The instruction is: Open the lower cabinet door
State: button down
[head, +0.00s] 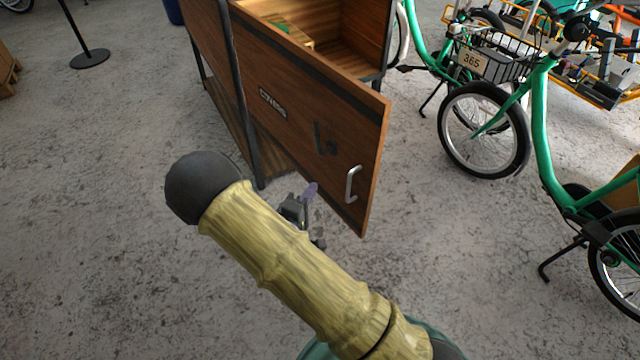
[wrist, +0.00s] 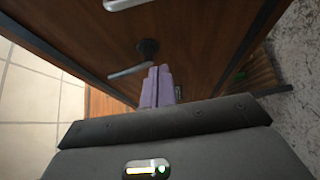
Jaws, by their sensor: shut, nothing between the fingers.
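A brown wooden cabinet (head: 200,28) with dark posts stands at the upper middle of the head view. A wooden door panel (head: 285,75) with a small label juts out from it toward the right, and part of the inside shows behind. The panel has a silver bar handle (head: 352,184) near its right edge. My gripper (head: 310,192) has its purple fingers together, low by the panel's bottom edge and left of the handle. In the wrist view the shut fingers (wrist: 158,86) point at wood, close to a silver handle (wrist: 130,70); I cannot tell whether they touch it.
Another handle (wrist: 125,3) shows at the wrist view's top edge. Green bicycles (head: 540,130) stand at the right, one with a basket (head: 490,58). A dark stand base (head: 90,58) is at the upper left. Grey floor (head: 90,230) is clear at the left.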

jog(key=s+a, duration=0.1)
jog(key=s, duration=0.8)
jog(key=shift+a, duration=0.4)
jog(key=shift+w, duration=0.1)
jog(key=w+d+m+g+y, duration=0.2)
jog(key=w+m+g+y, duration=0.3)
jog(key=m+g+y, duration=0.15)
jog(key=s+d+r+m+g+y+p, duration=0.1)
jog(key=s+d+r+m+g+y, duration=0.2)
jog(key=s+d+r+m+g, duration=0.65)
jog(key=s+d+r+n+t+p, duration=0.1)
jog(key=s+r+n+p, duration=0.1)
jog(key=r+p, duration=0.7)
jog(key=s+d+r+n+t+p, duration=0.1)
jog(key=d+r+n+t+p, duration=0.1)
jog(key=r+p, duration=0.7)
jog(key=shift+p+v, duration=0.4)
jog(key=shift+v, duration=0.7)
